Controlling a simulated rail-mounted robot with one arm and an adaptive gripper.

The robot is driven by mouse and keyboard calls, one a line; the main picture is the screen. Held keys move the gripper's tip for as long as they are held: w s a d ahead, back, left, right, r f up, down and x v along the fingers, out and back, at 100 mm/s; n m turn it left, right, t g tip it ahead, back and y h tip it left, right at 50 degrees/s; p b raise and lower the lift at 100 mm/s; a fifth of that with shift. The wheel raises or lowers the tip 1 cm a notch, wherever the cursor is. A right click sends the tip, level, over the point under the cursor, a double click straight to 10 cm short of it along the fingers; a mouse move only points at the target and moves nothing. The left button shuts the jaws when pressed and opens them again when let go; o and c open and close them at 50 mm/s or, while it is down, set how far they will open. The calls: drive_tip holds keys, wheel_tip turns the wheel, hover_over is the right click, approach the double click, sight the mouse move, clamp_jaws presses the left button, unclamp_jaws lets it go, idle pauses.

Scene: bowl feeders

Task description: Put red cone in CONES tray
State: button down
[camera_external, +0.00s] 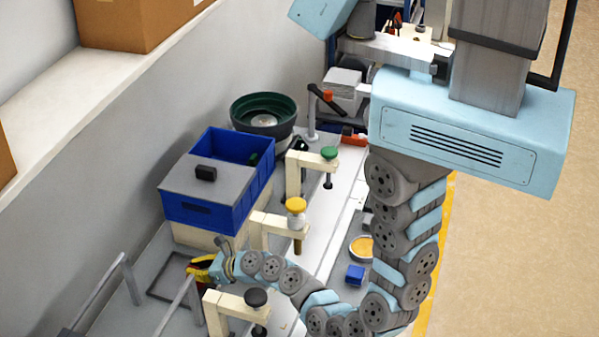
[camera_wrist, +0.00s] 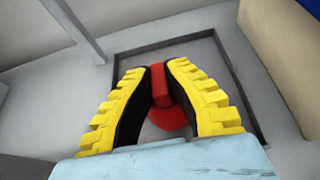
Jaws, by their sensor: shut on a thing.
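My gripper (camera_external: 201,267) has yellow-backed fingers and is low at the front left of the bench. In the wrist view my gripper (camera_wrist: 158,68) is shut on the red cone (camera_wrist: 168,116), which shows between the black inner faces of the fingers. The fingers hide part of the cone. A shallow dark-rimmed tray (camera_wrist: 165,43) lies beneath and around the gripper in the wrist view. I can read no CONES label on it. The tray rim (camera_external: 163,295) also shows just left of the gripper in the external view. I cannot tell if the cone touches the tray floor.
A blue bin with a grey lid (camera_external: 215,178) stands behind the tray. Cream clamp posts with a black knob (camera_external: 257,297), yellow knob (camera_external: 296,204) and green knob (camera_external: 330,153) stand to the right. Grey rails (camera_external: 100,290) are at the left. A green bowl feeder (camera_external: 263,113) is farther back.

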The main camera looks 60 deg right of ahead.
drive_tip(key=shift+d+f, duration=0.1)
drive_tip(key=shift+f, duration=0.35)
drive_tip(key=shift+f, duration=0.15)
drive_tip(key=c, duration=1.2)
unclamp_jaws()
drive_tip(key=shift+c, duration=0.2)
drive_tip(key=shift+r, duration=0.2)
drive_tip(key=v, duration=1.2)
drive_tip(key=shift+w+r, duration=0.1)
